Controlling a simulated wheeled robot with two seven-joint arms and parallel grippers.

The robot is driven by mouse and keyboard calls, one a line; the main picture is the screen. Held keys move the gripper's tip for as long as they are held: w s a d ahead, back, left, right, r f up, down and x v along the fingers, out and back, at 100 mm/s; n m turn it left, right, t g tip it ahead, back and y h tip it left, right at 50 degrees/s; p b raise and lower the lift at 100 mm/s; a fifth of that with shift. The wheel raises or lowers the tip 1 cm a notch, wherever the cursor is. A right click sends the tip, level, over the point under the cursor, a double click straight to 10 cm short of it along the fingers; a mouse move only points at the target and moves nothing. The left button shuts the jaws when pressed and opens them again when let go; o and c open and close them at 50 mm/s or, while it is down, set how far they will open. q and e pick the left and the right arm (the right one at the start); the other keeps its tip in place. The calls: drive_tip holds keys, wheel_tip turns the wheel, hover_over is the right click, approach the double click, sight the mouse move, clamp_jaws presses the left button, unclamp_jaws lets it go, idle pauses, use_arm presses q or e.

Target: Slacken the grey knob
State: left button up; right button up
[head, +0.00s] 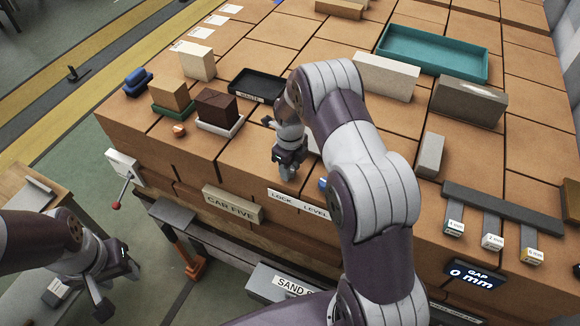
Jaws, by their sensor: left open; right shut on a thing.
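My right gripper (288,172) points down at the front edge of the brick-topped stack, just above the white strip labelled LOCK and LEVEL (299,204). It is shut on what seems to be the grey knob, which its fingers and wrist hide almost fully. A small blue piece (323,184) shows right of the gripper, partly behind my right arm. My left gripper (118,289) is open and empty, low at the left, apart from the stack.
A red-tipped lever (116,205) juts from the stack's left side. A black tray (257,85), a dark brown block (217,106) and a pale block (387,76) stand behind the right gripper. A teal tray (435,73) lies farther back. A GAP display (472,277) reads 0 mm.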

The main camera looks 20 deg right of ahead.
drive_tip(key=n+b, duration=0.1)
drive_tip(key=n, duration=0.2)
drive_tip(key=shift+w+b, duration=0.1)
drive_tip(key=shift+b, duration=0.2)
drive_tip(key=n+b, duration=0.1)
drive_tip(key=n, duration=0.3)
drive_tip(key=shift+n+b, duration=0.3)
drive_tip(key=shift+b, duration=0.1)
drive_tip(key=n+b, duration=0.1)
drive_tip(key=n, duration=0.3)
drive_tip(key=shift+w+d+n, duration=0.1)
drive_tip(key=shift+w+n, duration=0.05)
drive_tip(key=shift+n, duration=0.15)
drive_tip(key=n+b, duration=0.1)
drive_tip(key=n, duration=0.3)
drive_tip(key=n+b, duration=0.1)
drive_tip(key=n, duration=0.4)
drive_tip(key=shift+w+r, duration=0.1)
drive_tip(key=shift+w, duration=0.05)
drive_tip(key=n, duration=0.4)
drive_tip(key=shift+n, duration=0.3)
drive_tip(key=n, duration=0.4)
drive_tip(key=shift+a+b, duration=0.2)
drive_tip(key=shift+b, duration=0.2)
drive_tip(key=shift+n, duration=2.2)
drive_tip(key=shift+r+n, duration=0.1)
drive_tip(key=shift+n, duration=0.2)
